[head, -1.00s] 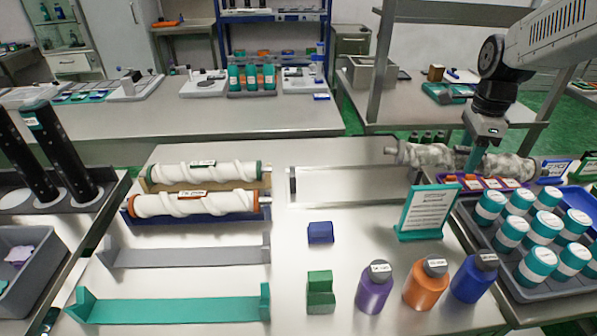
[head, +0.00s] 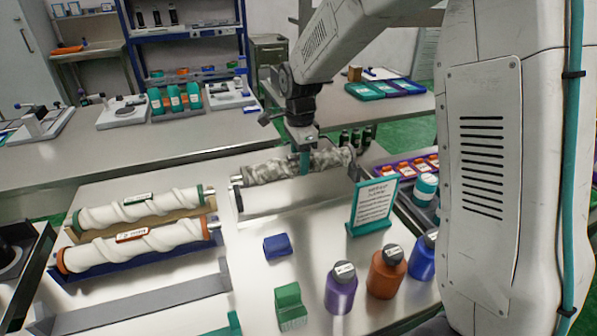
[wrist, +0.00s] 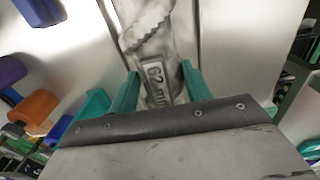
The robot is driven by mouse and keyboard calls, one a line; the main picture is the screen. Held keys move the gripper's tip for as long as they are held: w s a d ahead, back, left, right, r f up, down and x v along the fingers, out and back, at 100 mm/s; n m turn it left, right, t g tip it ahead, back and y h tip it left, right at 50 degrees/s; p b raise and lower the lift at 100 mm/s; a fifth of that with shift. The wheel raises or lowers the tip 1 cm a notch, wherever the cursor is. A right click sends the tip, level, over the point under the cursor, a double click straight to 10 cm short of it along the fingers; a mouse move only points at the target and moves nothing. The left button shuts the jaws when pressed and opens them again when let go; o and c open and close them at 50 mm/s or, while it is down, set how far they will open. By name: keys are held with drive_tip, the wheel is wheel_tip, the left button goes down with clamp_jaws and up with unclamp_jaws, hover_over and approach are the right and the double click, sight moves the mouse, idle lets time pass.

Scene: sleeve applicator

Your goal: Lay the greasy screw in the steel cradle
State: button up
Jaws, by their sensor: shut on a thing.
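The greasy screw (head: 275,171), pale with grey mottling, lies level in my gripper (head: 304,162). My gripper's teal fingers are shut around its middle. The wrist view shows the screw (wrist: 155,85) and its marked label between the two fingers of my gripper (wrist: 160,92). The steel cradle (head: 238,200) is at the back of the table, with the screw lengthwise over it. The screw's left end is close to the cradle's left end plate, its right end near the right plate. I cannot tell whether the screw touches the cradle.
Two white screws with a green-ended shaft (head: 140,207) and an orange collar (head: 135,243) lie in cradles at left. A teal sign (head: 372,205) stands close to the right. A blue block (head: 277,247), a green block (head: 290,305) and several bottles stand in front.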

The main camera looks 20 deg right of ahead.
drive_tip(key=shift+f, duration=1.9)
drive_tip(key=o, duration=1.5)
drive_tip(key=shift+f, duration=0.15)
drive_tip(key=shift+c, duration=0.2)
